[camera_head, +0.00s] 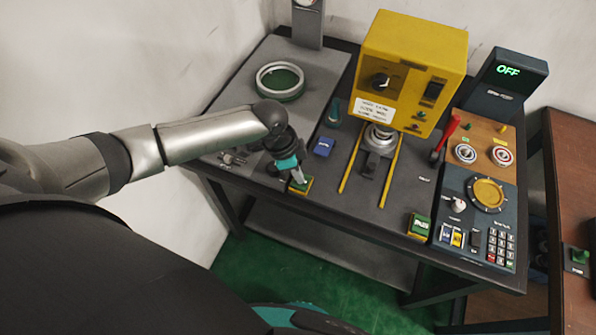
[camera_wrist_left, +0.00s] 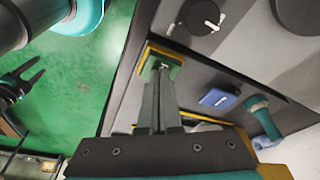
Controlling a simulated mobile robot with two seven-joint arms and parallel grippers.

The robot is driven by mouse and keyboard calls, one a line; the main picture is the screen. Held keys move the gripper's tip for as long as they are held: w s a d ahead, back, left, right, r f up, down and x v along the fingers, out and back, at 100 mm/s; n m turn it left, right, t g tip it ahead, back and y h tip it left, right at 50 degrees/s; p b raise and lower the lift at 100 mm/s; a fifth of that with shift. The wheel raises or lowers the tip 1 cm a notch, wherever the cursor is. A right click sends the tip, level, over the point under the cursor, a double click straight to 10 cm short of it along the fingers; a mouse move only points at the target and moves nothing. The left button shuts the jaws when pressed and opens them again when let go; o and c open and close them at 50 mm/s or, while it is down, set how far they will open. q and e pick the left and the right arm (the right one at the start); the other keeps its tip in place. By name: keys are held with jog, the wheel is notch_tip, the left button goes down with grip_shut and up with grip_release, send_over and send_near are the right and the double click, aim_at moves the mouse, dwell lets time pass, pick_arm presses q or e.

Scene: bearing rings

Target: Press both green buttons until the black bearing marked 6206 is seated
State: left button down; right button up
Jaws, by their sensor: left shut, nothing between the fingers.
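The left green button (camera_head: 301,184) sits in a yellow-edged box at the bench's front edge. My left gripper (camera_head: 296,178) is shut and empty, its fingertips at the top of this button; the button also shows in the left wrist view (camera_wrist_left: 165,62), partly hidden by the fingers. The right green button (camera_head: 420,225) stands apart to the right, with nothing on it. The yellow press (camera_head: 412,70) has a silvery ring-shaped part (camera_head: 379,136) at its foot; I cannot make out a black bearing or a 6206 mark. My right gripper (camera_wrist_left: 28,72) appears open, low over the green floor.
Yellow rails (camera_head: 351,162) run forward from the press. A large grey ring (camera_head: 280,79) lies at the back left. A blue block (camera_head: 323,146) and a red-handled lever (camera_head: 447,136) stand near the rails. A control panel (camera_head: 475,215) fills the right; a display (camera_head: 508,70) reads OFF.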

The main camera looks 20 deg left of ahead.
jog(key=shift+r+p, duration=0.45)
jog(key=shift+r, duration=0.05)
dwell(0.3)
